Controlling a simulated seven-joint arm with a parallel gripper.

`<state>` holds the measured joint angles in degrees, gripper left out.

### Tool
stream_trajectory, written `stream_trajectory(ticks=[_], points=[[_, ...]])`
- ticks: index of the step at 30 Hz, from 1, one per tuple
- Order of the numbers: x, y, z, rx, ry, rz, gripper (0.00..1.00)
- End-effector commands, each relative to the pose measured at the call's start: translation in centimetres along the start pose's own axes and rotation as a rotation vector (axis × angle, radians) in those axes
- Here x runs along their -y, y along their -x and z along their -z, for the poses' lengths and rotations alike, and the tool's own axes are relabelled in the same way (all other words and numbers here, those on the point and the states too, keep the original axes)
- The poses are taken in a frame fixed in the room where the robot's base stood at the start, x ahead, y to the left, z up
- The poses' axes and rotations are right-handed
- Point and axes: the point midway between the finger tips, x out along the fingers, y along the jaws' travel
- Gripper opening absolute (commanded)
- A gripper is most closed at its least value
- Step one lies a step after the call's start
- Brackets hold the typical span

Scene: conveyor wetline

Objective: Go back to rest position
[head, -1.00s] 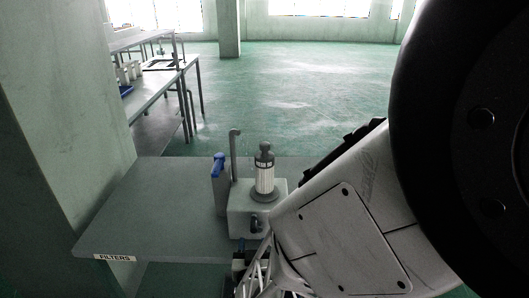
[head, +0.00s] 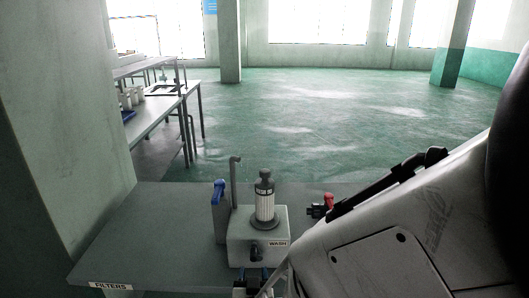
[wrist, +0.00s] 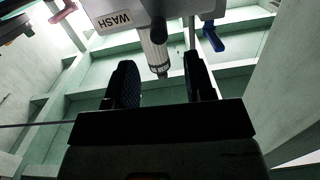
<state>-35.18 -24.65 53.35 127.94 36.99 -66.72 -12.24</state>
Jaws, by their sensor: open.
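My gripper (wrist: 163,78) is open, its two dark padded fingers apart with nothing held between them. In the wrist view, the scene appears upside down, and the white ribbed filter (wrist: 155,48) shows beyond the gap between the fingers. In the head view, this filter (head: 265,204) stands upright with a dark cap on the box labelled WASH (head: 240,241). My arm comes in from the right and covers the lower right of the head view. The gripper end is low beside the front of the box, partly cut off by the bottom edge.
The grey table (head: 150,235) has a FILTERS label (head: 110,285) at its front left. A blue-handled valve (head: 218,190) and upright pipe (head: 234,180) stand left of the filter. A red-handled part (head: 328,200) is to the right. Table space at left is clear.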

Motion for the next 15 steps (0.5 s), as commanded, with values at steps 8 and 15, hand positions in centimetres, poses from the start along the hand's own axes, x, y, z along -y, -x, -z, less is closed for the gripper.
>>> stream_trajectory(ticks=[8,15], points=[[-1.2,-1.5,3.3,0.174,-0.053,0.06,0.49],[-3.0,-1.4,6.3,0.349,-0.077,0.112,0.49]])
